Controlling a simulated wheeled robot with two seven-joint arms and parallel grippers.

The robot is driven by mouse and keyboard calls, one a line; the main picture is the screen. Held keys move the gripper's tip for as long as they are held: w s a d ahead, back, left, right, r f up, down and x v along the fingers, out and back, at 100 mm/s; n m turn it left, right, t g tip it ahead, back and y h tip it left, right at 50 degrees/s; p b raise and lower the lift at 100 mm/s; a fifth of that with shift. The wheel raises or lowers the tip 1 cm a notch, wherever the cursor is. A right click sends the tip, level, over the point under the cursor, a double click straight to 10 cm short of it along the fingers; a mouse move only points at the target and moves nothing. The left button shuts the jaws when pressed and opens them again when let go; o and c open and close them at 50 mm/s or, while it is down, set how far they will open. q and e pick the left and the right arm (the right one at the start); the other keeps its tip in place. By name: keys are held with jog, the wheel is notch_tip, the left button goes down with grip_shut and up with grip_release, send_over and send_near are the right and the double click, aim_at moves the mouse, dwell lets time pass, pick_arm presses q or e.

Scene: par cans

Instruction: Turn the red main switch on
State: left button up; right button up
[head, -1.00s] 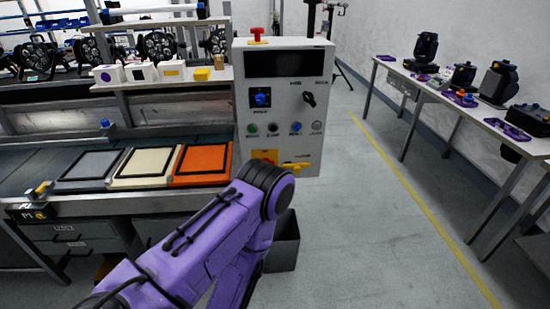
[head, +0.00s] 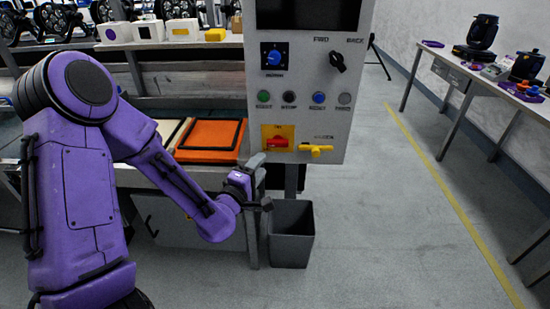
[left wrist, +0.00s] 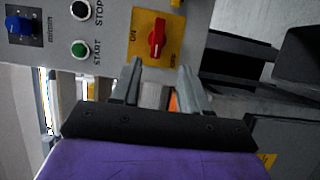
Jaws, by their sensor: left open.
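The red main switch (head: 278,143) sits on a yellow plate (head: 288,131) low on the grey control panel. Its handle lies about level in the head view. In the left wrist view the red switch (left wrist: 157,38) shows just beyond the fingertips, roughly in line with the gap between them, with "ON" lettering on the plate to its left. My left gripper (head: 264,183) is below and in front of the switch, open and empty. In the left wrist view the left gripper (left wrist: 160,72) has its two fingers apart, with no visible contact with the switch. My right gripper is out of view.
A yellow handle (head: 316,150) sticks out right of the switch. Push buttons (head: 318,98), a blue knob (head: 274,57) and a black selector (head: 338,61) are above. A grey bin (head: 291,240) stands below. An orange-framed tray (head: 210,138) lies left. Floor is open to the right.

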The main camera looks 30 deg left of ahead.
aim_at(276, 146)
pick_arm(q)
jog(key=w, duration=0.3)
jog(key=w+a+p, duration=0.1)
jog(key=w, duration=0.6)
jog(key=shift+w+a+r+p, duration=0.15)
jog(key=shift+w+r+p, duration=0.05)
jog(key=shift+p, duration=0.1)
grip_shut()
